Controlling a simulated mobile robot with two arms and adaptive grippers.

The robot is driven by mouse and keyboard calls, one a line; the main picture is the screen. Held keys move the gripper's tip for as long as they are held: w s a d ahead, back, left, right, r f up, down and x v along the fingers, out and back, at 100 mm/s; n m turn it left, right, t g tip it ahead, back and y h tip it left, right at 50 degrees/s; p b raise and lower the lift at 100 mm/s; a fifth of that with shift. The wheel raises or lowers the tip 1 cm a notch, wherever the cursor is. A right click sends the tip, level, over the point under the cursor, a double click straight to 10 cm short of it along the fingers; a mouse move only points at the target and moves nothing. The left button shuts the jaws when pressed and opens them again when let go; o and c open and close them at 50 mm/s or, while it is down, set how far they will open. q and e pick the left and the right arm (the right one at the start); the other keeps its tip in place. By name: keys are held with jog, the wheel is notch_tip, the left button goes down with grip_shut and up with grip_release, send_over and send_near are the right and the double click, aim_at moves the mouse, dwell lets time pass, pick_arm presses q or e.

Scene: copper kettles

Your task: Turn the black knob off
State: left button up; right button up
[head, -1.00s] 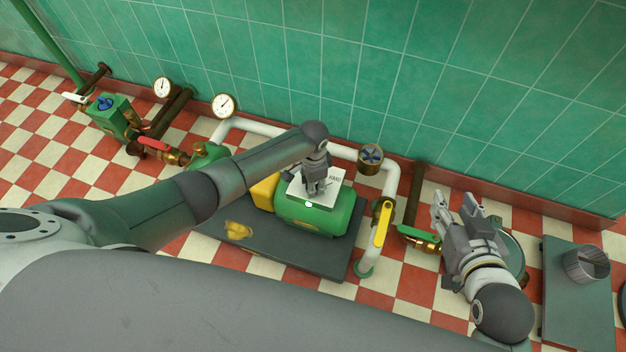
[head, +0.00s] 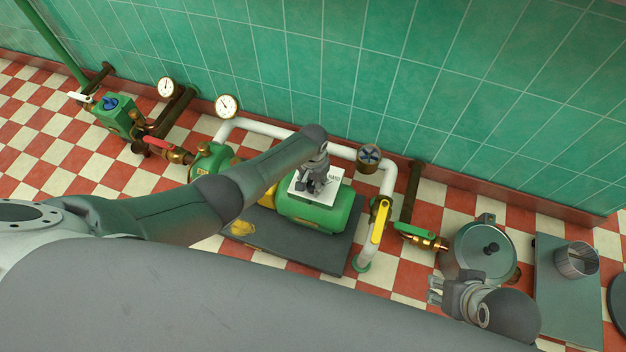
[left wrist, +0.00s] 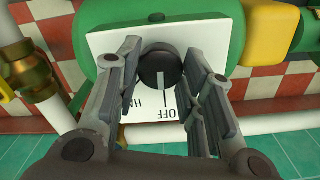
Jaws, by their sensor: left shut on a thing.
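The black knob (left wrist: 158,70) is on a white plate (left wrist: 108,42) on the green pump housing (left wrist: 105,14). Its white pointer line points down toward the word OFF in the left wrist view. Another label, partly hidden by a finger, is to the left of OFF. My left gripper (head: 314,186) is over the plate in the head view and hides the knob there.
A white pipe (head: 270,131) with a yellow-handled valve (head: 379,222) and a round handwheel (head: 369,157) runs beside the pump. A lidded pot (head: 468,245) is near my right gripper. A metal cup (head: 576,260) stands on a grey slab (head: 560,300) at the right.

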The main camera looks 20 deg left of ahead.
aim_at(313, 184)
pick_arm(q)
jog(key=shift+n, duration=0.3)
jog(key=o, duration=1)
jog(key=shift+o, duration=0.2)
notch_tip(313, 184, up, 12)
dwell(0.4)
dwell(0.3)
